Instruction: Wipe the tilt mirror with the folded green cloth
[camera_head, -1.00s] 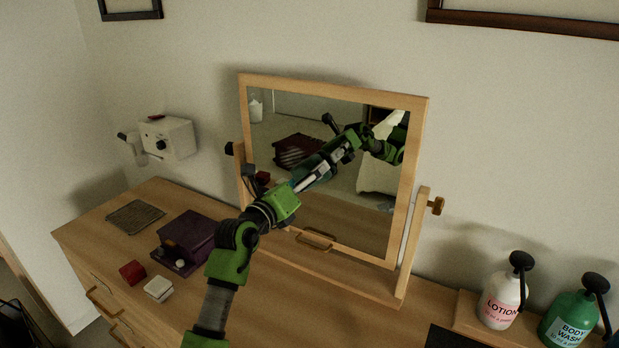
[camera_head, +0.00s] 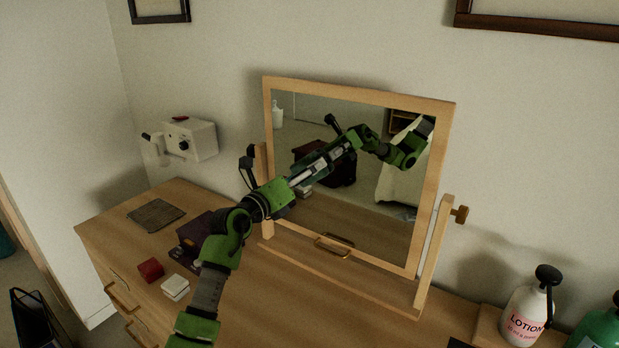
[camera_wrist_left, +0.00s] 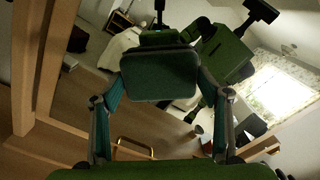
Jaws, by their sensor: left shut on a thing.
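The tilt mirror (camera_head: 350,220) stands in its wooden frame on the dresser, leaning slightly, and reflects my green arm and the room. My left gripper (camera_head: 294,184) is in front of the left part of the glass, close to it. In the left wrist view its fingers are shut on the folded green cloth (camera_wrist_left: 160,82), a dark green pad facing the mirror. I cannot tell whether the cloth touches the glass. In the head view the cloth is mostly hidden or merges with its reflection. My right gripper is not in view.
On the dresser top (camera_head: 260,300) lie a grey mat (camera_head: 156,215), a purple box (camera_head: 195,232), a red block (camera_head: 151,269) and a white block (camera_head: 175,287). A lotion bottle (camera_head: 525,315) and a green bottle (camera_head: 598,325) stand right. A brass handle (camera_head: 335,245) is at the mirror's lower edge.

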